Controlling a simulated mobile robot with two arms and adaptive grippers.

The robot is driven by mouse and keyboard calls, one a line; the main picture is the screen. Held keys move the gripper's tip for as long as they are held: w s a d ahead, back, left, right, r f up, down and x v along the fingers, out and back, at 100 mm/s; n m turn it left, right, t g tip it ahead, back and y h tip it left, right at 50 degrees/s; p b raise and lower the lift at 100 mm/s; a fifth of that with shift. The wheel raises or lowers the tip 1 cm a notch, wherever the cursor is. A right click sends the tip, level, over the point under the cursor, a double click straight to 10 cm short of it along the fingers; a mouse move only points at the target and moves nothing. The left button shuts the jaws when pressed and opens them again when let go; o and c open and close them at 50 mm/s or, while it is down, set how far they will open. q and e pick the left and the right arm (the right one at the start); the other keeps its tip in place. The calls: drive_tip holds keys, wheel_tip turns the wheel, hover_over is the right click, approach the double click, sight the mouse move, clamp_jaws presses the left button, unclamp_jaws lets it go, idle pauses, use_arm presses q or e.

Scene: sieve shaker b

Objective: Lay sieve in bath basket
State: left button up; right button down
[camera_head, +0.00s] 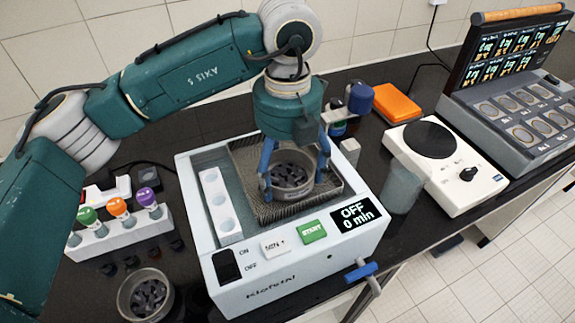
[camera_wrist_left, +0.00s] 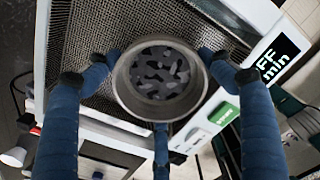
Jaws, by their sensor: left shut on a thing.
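The sieve (camera_head: 290,176) is a round metal dish with dark pieces inside. It is in the mesh bath basket (camera_head: 262,208) of the white bath (camera_head: 290,262); I cannot tell whether it touches the basket floor. My left gripper (camera_head: 294,182) reaches down from above, its blue fingers shut around the sieve's sides. In the left wrist view the sieve (camera_wrist_left: 160,82) sits between the fingers, with the basket mesh (camera_wrist_left: 95,40) behind it. The bath's display reads OFF and 0 min. My right gripper is not in view.
A white rack (camera_head: 220,205) lies in the bath left of the basket. A second metal dish (camera_head: 145,293) stands front left, below a vial rack (camera_head: 125,232) with coloured caps. A blue-handled tap (camera_head: 361,271) juts from the bath's front.

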sight(288, 179)
use_arm(q)
drive_tip(key=shift+f+b, duration=0.2)
drive_tip(key=shift+b, duration=0.1)
drive_tip(key=o, duration=1.2)
drive_tip(key=shift+o, duration=0.2)
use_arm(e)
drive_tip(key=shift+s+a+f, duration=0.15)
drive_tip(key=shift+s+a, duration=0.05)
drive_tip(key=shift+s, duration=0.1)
use_arm(q)
drive_tip(key=shift+r, duration=0.1)
drive_tip(key=shift+r, duration=0.35)
wheel_tip(288, 179, up, 12)
drive_tip(key=b, duration=0.2)
drive_tip(key=shift+f, duration=0.25)
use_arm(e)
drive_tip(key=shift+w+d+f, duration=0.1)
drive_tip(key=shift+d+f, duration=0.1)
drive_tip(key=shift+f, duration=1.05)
